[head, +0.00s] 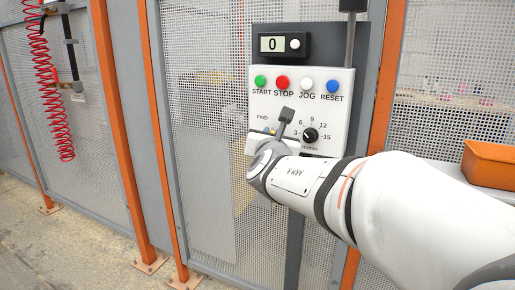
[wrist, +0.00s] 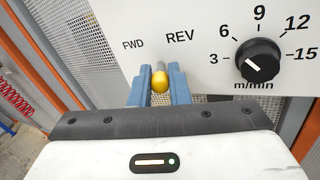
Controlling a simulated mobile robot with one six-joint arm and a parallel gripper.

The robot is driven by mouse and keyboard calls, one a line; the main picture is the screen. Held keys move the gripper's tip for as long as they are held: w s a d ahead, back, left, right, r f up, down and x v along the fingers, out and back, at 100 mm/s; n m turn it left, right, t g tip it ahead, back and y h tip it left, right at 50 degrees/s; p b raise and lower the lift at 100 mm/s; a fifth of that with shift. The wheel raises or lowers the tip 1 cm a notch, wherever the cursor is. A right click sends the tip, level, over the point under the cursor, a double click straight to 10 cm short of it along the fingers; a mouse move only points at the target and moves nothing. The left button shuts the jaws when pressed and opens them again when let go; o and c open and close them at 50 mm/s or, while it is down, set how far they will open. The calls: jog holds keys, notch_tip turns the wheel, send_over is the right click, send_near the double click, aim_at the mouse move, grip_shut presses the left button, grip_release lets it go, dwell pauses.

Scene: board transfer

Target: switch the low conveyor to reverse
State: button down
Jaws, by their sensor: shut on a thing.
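The direction switch is a short lever with a yellow ball knob (wrist: 160,84), below the FWD and REV labels in the wrist view. My gripper (wrist: 159,88) has its two blue fingers closed on either side of this knob. The lever's stem shows just above the knob, roughly between the two labels; I cannot tell which side it is set to. FWD is still readable there.
The speed dial (wrist: 258,61) sits close to the right of my gripper. START, STOP, JOG and RESET buttons run above, under a display (head: 274,44) reading 0. A mesh fence stands behind. An orange bin (head: 489,164) is at right, a red coiled hose (head: 46,90) at left.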

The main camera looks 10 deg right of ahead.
dwell(0.3)
jog(key=c, duration=1.4)
grip_release()
jog(key=shift+o, duration=0.2)
